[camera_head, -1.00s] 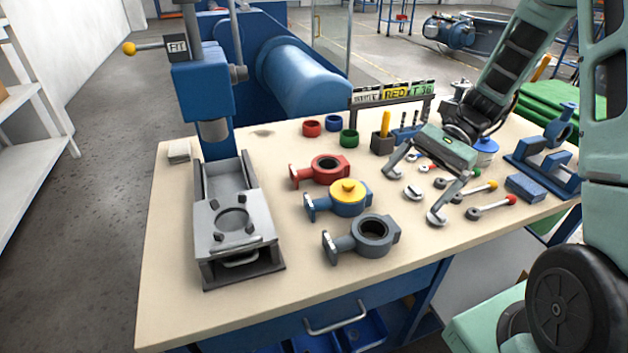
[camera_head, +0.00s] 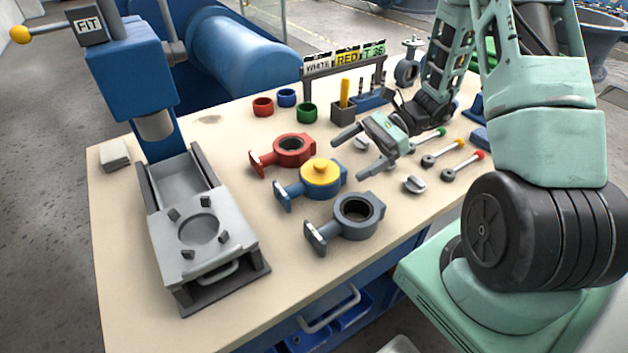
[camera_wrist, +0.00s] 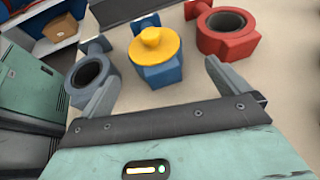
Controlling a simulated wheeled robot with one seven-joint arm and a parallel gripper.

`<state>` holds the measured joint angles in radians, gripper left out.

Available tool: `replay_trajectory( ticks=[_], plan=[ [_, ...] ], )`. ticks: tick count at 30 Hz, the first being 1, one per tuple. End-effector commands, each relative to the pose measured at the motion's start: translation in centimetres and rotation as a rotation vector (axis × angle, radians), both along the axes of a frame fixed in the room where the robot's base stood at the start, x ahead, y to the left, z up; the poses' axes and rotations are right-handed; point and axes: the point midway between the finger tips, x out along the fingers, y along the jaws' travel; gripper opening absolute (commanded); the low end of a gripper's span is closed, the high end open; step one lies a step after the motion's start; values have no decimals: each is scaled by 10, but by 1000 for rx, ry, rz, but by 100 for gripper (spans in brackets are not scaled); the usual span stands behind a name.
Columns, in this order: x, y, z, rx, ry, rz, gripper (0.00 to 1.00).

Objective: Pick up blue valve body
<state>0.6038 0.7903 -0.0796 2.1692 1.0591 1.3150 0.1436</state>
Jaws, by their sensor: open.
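The blue valve body (camera_head: 296,187) lies on the workbench with a yellow round piece (camera_head: 320,171) seated on its ring. It stands between a red valve body (camera_head: 291,150) and a grey valve body (camera_head: 353,217). In the wrist view the blue valve body (camera_wrist: 157,75) is straight ahead, beyond the fingertips, with the grey one (camera_wrist: 88,70) to its left and the red one (camera_wrist: 228,38) to its right. My gripper (camera_head: 350,155) is open and empty, to the right of the blue valve body and apart from it. Its open fingers (camera_wrist: 160,80) flank the blue body in the wrist view.
A grey press fixture (camera_head: 200,225) stands at the left under a blue press (camera_head: 130,70). Red, blue and green rings (camera_head: 306,113), a pen holder (camera_head: 343,110) and a sign rack (camera_head: 345,62) are behind. Several coloured-knob levers (camera_head: 455,155) lie to the right.

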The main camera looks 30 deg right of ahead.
Motion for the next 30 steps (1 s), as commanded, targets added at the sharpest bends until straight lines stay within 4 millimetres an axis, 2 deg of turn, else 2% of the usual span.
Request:
replay_trajectory(
  ticks=[3,10,18,27,28,30],
  plan=[
    [3,14,-5,1,1,2,100],
    [3,28,-14,1,2,2,100],
    [5,61,-31,1,0,3,100],
    [6,66,-34,0,-2,0,100],
    [6,66,-34,1,-2,0,97],
    [6,66,-34,1,-2,0,78]
  ],
)
